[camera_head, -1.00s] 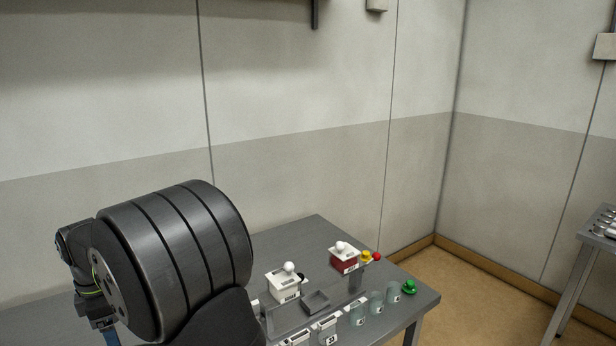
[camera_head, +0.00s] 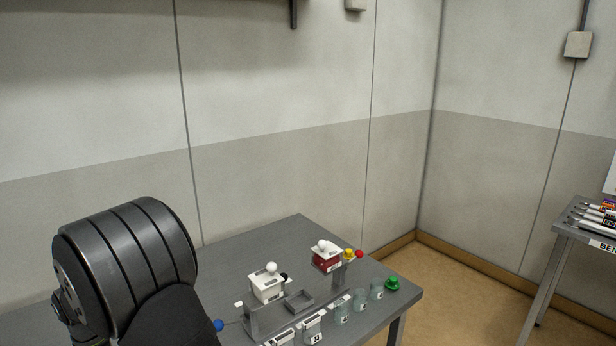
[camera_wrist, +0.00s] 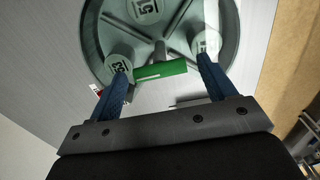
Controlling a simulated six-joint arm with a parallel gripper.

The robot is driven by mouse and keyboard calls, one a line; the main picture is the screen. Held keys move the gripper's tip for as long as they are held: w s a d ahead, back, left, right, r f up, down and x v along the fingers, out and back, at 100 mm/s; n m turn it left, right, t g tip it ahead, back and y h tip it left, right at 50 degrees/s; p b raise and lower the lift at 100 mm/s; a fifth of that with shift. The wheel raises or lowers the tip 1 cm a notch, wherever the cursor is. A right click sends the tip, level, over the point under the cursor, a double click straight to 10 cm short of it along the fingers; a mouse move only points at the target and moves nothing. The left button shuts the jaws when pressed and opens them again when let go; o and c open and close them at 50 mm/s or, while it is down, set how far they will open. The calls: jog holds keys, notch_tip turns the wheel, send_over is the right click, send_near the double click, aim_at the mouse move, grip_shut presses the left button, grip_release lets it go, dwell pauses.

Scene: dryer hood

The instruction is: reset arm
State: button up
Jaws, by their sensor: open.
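My gripper (camera_wrist: 161,68) shows in the wrist view, with its two blue fingers spread apart. A green bar (camera_wrist: 160,71) lies across the space between the fingertips; I cannot tell whether they touch it. In the head view a thick, dark ribbed part of my arm (camera_head: 125,265) fills the lower left, and my gripper is out of sight there.
A grey table (camera_head: 300,232) carries a white box (camera_head: 266,288), a red box (camera_head: 326,264), several glass jars (camera_head: 342,311), a green knob (camera_head: 391,284) and a blue ball (camera_head: 218,325). A second bench (camera_head: 570,232) with tools stands at the right. Floor shows between the tables.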

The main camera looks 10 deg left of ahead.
jog(key=shift+r, duration=0.1)
notch_tip(320, 180, up, 17)
notch_tip(320, 180, down, 17)
jog(key=shift+f, duration=0.15)
jog(key=m, duration=0.4)
jog(key=shift+m, duration=2.6)
